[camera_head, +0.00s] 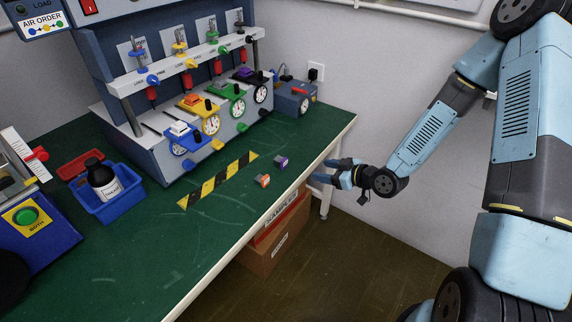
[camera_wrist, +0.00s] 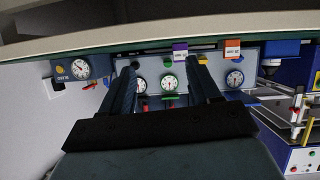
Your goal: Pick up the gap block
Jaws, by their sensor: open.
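Two small labelled blocks stand on the green bench near its front edge: an orange-faced block (camera_head: 263,181) and a purple-faced block (camera_head: 281,162). I cannot read their labels well enough to tell which is the gap block. The wrist view looks upside down and shows the purple block (camera_wrist: 180,50) near one fingertip, and the orange block (camera_wrist: 232,50) farther right. My gripper (camera_head: 322,171) is open and empty, just off the bench's front edge, to the right of both blocks and apart from them. Its two fingers also show in the wrist view (camera_wrist: 165,63).
A blue-grey test stand (camera_head: 150,140) with gauges and coloured levers fills the back of the green bench (camera_head: 150,255). A black-and-yellow strip (camera_head: 217,180) lies before it. A blue tray (camera_head: 120,207) holds a dark bottle. A cardboard box (camera_head: 275,240) sits below the edge.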

